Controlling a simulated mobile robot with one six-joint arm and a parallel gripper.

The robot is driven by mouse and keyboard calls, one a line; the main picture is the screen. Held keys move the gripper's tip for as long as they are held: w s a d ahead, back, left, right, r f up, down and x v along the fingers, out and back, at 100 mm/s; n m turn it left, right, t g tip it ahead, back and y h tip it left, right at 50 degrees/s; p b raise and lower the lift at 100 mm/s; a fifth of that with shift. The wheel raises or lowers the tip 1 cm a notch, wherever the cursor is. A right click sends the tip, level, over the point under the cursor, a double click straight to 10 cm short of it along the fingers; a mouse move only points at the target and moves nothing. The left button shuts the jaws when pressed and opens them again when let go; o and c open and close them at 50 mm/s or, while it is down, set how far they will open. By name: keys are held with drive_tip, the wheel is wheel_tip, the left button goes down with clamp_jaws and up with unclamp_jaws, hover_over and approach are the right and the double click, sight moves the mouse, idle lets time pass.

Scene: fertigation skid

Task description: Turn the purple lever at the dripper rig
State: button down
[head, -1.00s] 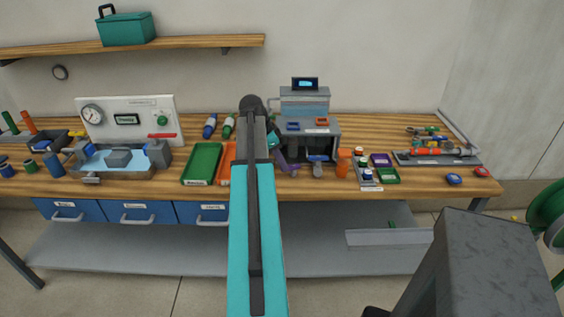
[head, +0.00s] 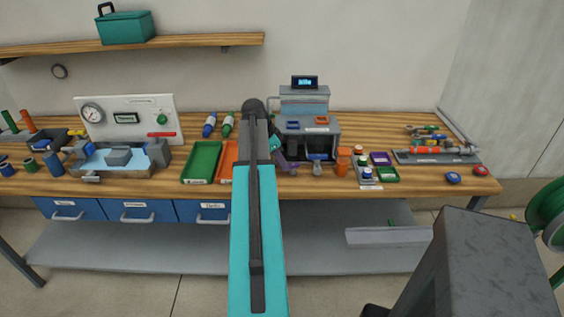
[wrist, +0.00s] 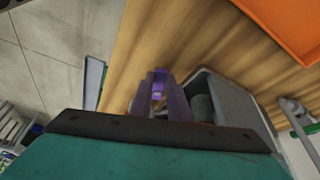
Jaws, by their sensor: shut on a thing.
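The dripper rig (head: 322,138) is a grey box on the bench with a clear blue tank (head: 304,103) and a small dark display on top. The purple lever (head: 285,165) is at the rig's front left, partly hidden behind my arm in the head view. In the wrist view the purple lever (wrist: 158,92) stands in the middle, right at my gripper, with the grey housing beside it on the right. My gripper (wrist: 160,112) is shut on the purple lever; the fingertips are mostly hidden by the dark wrist edge. In the head view my forearm hides part of the grip.
A green tray (head: 202,162) and an orange tray (head: 228,160) lie left of the rig. An orange bottle (head: 343,161) and small bins (head: 388,174) stand to the right. Another blue-grey handle (head: 317,167) is close by at the rig's front.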

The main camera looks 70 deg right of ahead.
drive_tip(key=shift+w+d, duration=0.1)
drive_tip(key=shift+w+d+m+y+b, duration=0.3)
drive_tip(key=shift+d+m+y+b, duration=0.15)
drive_tip(key=shift+m, duration=0.65)
drive_tip(key=shift+d+r+m+g+y, duration=0.1)
drive_tip(key=shift+m+g+y, duration=0.1)
drive_tip(key=shift+m, duration=0.3)
drive_tip(key=shift+d+m+g+y, duration=0.1)
drive_tip(key=shift+m+g, duration=0.1)
drive_tip(key=shift+m, duration=0.3)
drive_tip(key=c, duration=1.7)
unclamp_jaws()
drive_tip(key=shift+w, duration=0.1)
drive_tip(key=shift+b, duration=0.3)
drive_tip(key=b+v, duration=0.2)
drive_tip(key=v, duration=1.1)
drive_tip(key=shift+w+a+r, duration=0.1)
drive_tip(key=shift+r, duration=0.25)
